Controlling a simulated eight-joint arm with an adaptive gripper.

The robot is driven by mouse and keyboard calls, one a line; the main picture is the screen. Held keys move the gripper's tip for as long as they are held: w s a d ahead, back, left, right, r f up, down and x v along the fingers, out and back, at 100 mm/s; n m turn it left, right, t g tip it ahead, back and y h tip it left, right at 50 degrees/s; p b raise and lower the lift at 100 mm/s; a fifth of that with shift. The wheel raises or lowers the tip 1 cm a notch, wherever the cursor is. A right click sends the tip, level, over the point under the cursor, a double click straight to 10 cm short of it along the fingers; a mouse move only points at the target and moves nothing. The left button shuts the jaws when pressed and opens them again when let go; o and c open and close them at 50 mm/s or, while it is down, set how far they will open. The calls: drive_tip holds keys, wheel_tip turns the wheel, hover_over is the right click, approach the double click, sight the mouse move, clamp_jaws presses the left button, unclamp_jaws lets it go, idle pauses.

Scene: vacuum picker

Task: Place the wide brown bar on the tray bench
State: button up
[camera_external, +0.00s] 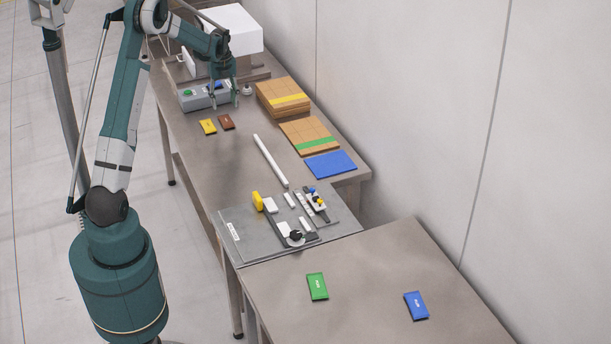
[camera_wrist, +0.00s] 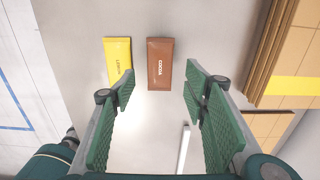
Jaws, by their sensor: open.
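The brown bar (camera_external: 226,122), printed COCOA, lies flat on the long bench beside a yellow bar (camera_external: 208,126). In the wrist view the brown bar (camera_wrist: 160,64) is upper middle, just beyond the space between my fingers, with the yellow bar (camera_wrist: 118,62) to its left. My gripper (camera_external: 225,99) is open and empty, above the bench close to the brown bar; its green fingers (camera_wrist: 158,88) are spread wide. A separate bench (camera_external: 365,270) at the front right holds a green bar (camera_external: 317,286) and a blue bar (camera_external: 416,305); no label shows whether it is the tray bench.
A grey control box (camera_external: 205,97) stands behind my gripper. Carton stacks (camera_external: 283,98) line the bench's right side, near a blue sheet (camera_external: 331,164). A white rod (camera_external: 270,160) and a fixture plate (camera_external: 245,235) lie towards the front. The front bench has wide bare areas.

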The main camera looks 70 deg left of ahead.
drive_tip(key=shift+r, duration=2.4)
drive_tip(key=shift+d, duration=0.1)
